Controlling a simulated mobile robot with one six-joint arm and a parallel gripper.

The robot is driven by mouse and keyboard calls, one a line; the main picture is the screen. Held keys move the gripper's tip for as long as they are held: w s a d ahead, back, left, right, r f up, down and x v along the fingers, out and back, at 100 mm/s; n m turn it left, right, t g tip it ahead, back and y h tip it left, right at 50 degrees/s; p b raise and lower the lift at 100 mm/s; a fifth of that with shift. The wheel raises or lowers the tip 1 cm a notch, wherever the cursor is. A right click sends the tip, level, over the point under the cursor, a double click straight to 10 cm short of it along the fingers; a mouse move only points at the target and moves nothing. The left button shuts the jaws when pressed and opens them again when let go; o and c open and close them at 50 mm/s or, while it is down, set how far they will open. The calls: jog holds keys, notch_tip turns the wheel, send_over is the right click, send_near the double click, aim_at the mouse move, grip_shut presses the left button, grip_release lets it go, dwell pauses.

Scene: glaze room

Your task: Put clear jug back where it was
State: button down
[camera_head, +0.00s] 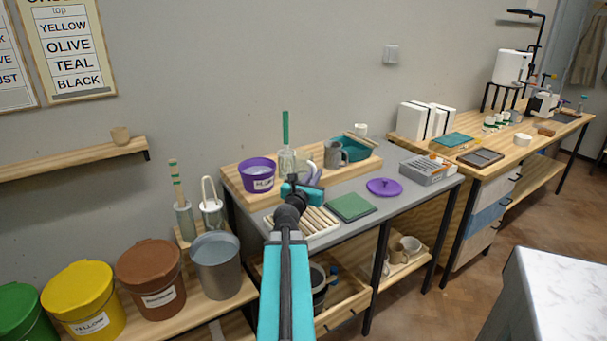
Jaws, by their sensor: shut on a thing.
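The clear jug (288,163) is a see-through vessel at the back of the grey-topped table, right of the purple bucket. A green upright stick rises above it; I cannot tell whether it stands in the jug or behind it. My gripper (304,186), teal and black, is at the jug's lower right, shut on it near a pale curved part like a handle. My own wrist hides the jug's lower part and the exact grip. I cannot tell whether the jug's base touches the wooden board (235,185) behind my gripper.
A purple bucket (258,175), grey pitcher (334,155) and teal bowl (356,150) stand close by on the board. A slatted rack (318,222), green pad (351,207) and purple lid (384,187) lie in front. Grey tabletop (385,208) is bare near the lid.

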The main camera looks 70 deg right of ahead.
jog(key=shift+w, duration=0.3)
jog(key=w+d+f, duration=0.1)
jog(key=w+d, duration=0.1)
jog(key=d, duration=1.2)
jog(key=shift+d+f+p, duration=0.2)
jog(key=shift+d+p, duration=0.15)
jog(key=shift+p, duration=0.05)
jog(key=shift+d+f+b, duration=0.15)
jog(key=shift+d+f, duration=0.05)
jog(key=shift+f, duration=0.7)
jog(key=shift+d+f+b, duration=0.15)
jog(key=shift+d+f, duration=0.05)
jog(key=shift+f, duration=0.7)
jog(key=shift+f, duration=0.1)
jog(key=c, duration=1.8)
grip_release()
jog(key=shift+c, duration=0.2)
